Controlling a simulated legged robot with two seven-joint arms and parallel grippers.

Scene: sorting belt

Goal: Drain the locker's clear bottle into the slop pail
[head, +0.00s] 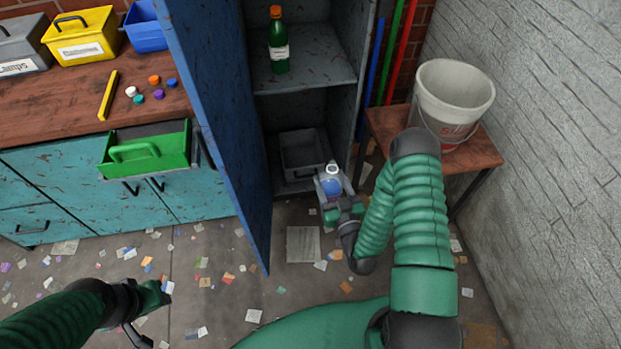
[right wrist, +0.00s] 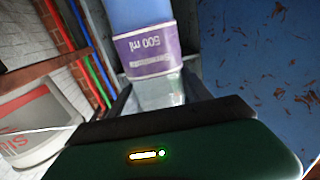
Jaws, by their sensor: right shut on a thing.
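A clear bottle (head: 331,185) with blue contents and a pale top is in front of the open locker (head: 310,90). My right gripper (head: 332,188) is shut on it. In the right wrist view the bottle (right wrist: 150,62) shows blue, a purple "500 ml" label and a clear end between the fingers. The slop pail (head: 450,100), white-grey with red lettering, stands right of the locker; part of it shows in the right wrist view (right wrist: 35,125). A green bottle (head: 279,50) with an orange cap stands on the locker's upper shelf. My left gripper (head: 150,305) is low at the left; its jaw opening is unclear.
The blue locker door (head: 215,110) stands open at the left. A grey bin (head: 303,150) sits low inside the locker. The pail rests on a small wooden table (head: 480,150) beside the brick wall. A workbench (head: 60,110) with an open green drawer (head: 150,150) is at left.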

